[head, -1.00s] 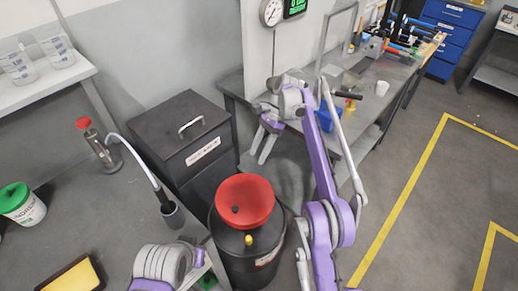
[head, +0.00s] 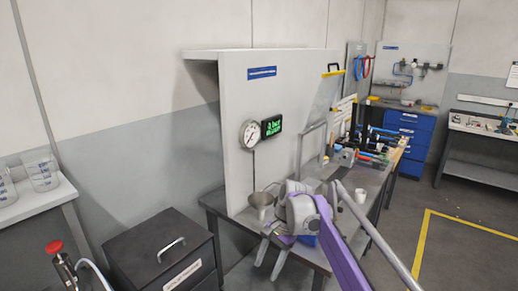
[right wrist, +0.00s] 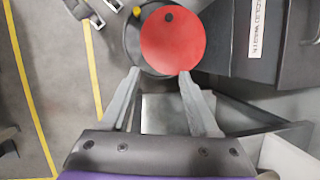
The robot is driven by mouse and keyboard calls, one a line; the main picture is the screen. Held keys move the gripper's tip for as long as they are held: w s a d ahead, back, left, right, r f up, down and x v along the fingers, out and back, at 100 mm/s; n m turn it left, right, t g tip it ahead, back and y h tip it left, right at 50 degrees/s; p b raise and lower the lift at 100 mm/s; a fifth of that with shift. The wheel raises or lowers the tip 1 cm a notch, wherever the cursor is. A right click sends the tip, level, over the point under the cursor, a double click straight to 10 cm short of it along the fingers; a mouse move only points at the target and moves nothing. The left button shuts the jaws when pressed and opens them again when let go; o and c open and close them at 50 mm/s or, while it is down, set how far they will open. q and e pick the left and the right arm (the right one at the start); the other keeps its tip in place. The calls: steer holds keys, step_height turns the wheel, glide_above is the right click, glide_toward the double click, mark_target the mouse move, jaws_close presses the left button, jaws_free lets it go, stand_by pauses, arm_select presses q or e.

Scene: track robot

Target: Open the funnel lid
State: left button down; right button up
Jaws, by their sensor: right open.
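In the right wrist view, the round red funnel lid (right wrist: 180,45) sits over the dark drum (right wrist: 131,40), beyond my fingertips. It looks closed. A small black knob (right wrist: 169,17) is on the lid, and a yellow knob (right wrist: 137,12) is at the drum's edge. My right gripper (right wrist: 160,73) is open and empty, its tips near the lid's closest edge. I cannot tell the exact gap. In the head view, my right gripper (head: 267,268) hangs beside the workbench. The drum, lid and left gripper are outside the head view.
A black bin (head: 150,250) with a handle stands left of my right gripper. A grey workbench (head: 225,210) with a metal funnel (head: 262,200) and tools is behind it. A white shelf (head: 40,205) with beakers is at the left. Open floor (head: 460,225) lies right.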

steer(key=s+d+n+t+h, duration=0.1)
steer(key=s+d+n+t, duration=0.1)
steer(key=s+d, duration=0.4)
steer(key=s+d+n+t+h, duration=0.1)
steer(key=s+d+n+t, duration=0.2)
steer(key=s, duration=0.6)
steer(key=s+d+f+n+t+h, duration=0.1)
steer(key=s+d+f+n, duration=0.15)
steer(key=s+f, duration=0.35)
steer(key=s+d+f+n+t, duration=0.1)
steer(key=s+d+f+n, duration=0.2)
steer(key=s, duration=0.6)
steer(key=w+a+m+g+y+b, duration=0.2)
steer(key=w+a+m+b, duration=0.1)
steer(key=w+a+m, duration=0.8)
steer(key=w+a+f+m+g+y+b, duration=0.1)
steer(key=w+a+f+m, duration=0.35)
steer(key=a+m, duration=0.2)
steer(key=w+a+f+m+g+y+b, duration=0.1)
steer(key=w+a+f+m+b, duration=0.1)
steer(key=w+a+f+m, duration=0.45)
steer(key=shift+n, duration=0.65)
steer(key=a+f, duration=0.1)
steer(key=f, duration=0.1)
steer(key=a+f, duration=0.4)
steer(key=shift+w+f, duration=0.1)
steer(key=shift+f, duration=0.1)
steer(key=shift+c, duration=0.3)
jaws_close()
